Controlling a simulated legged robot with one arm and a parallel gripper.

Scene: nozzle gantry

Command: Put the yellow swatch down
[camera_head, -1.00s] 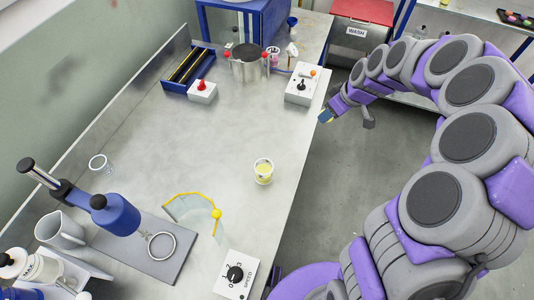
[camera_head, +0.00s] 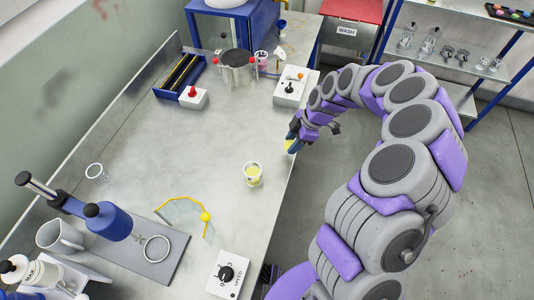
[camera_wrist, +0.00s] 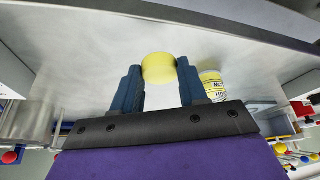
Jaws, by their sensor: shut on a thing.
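The yellow swatch (camera_wrist: 159,67) is a round yellow disc between the dark blue fingers of my gripper (camera_wrist: 158,76) in the wrist view. My gripper is shut on it. In the head view, my gripper (camera_head: 292,142) is at the right edge of the metal bench (camera_head: 180,140), with a sliver of the yellow swatch (camera_head: 290,147) showing below the fingers. I cannot tell its exact height over the bench top. A clear cup with yellow contents (camera_head: 253,175) stands on the bench just left of and nearer than the gripper; it also shows in the wrist view (camera_wrist: 211,84).
A white control box (camera_head: 290,88) stands beyond the gripper near the bench edge. A fan-shaped gauge with a yellow rim (camera_head: 188,215), a blue press (camera_head: 108,221) and a SPEED dial box (camera_head: 228,275) occupy the near bench. The bench's middle is clear.

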